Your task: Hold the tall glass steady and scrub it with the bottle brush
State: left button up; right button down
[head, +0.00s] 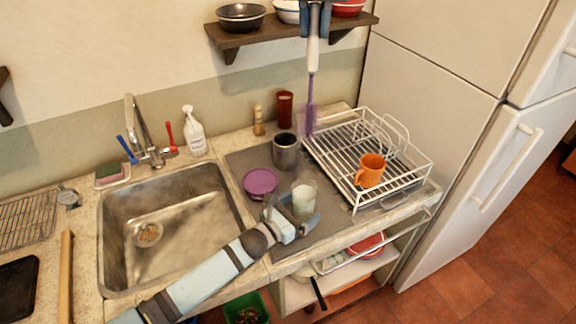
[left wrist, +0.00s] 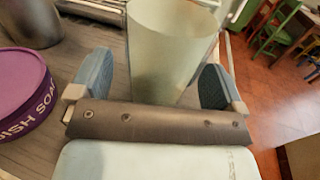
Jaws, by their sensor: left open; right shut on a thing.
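The tall glass (head: 303,198), pale and translucent, stands upright on the grey counter mat. My left gripper (head: 292,218) is low at its near side. In the left wrist view its two blue fingers stand apart on either side of the glass (left wrist: 172,45), with gaps visible. The bottle brush (head: 310,108) hangs from my right gripper (head: 315,30), white handle up and purple bristles down. My right gripper is shut on the handle, high above the counter. The brush is apart from the glass, behind and above it.
A purple dish-soap tub (head: 260,182) and a grey metal cup (head: 286,152) are close to the glass. A white dish rack (head: 420,165) with an orange mug (head: 370,170) is at right. The sink (head: 165,270) is at left. A wall shelf (head: 270,35) with bowls is beside my right gripper.

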aim_at(312, 70)
pick_arm(q)
jog(key=shift+w+d, duration=0.3)
jog(key=shift+c, duration=0.2)
jog(key=c, duration=1.1)
pick_arm(e)
jog(key=shift+f, duration=0.1)
pick_arm(q)
jog(key=shift+c, duration=0.2)
pick_arm(e)
notch_tip(312, 70, down, 10)
jog(key=shift+f, duration=0.2)
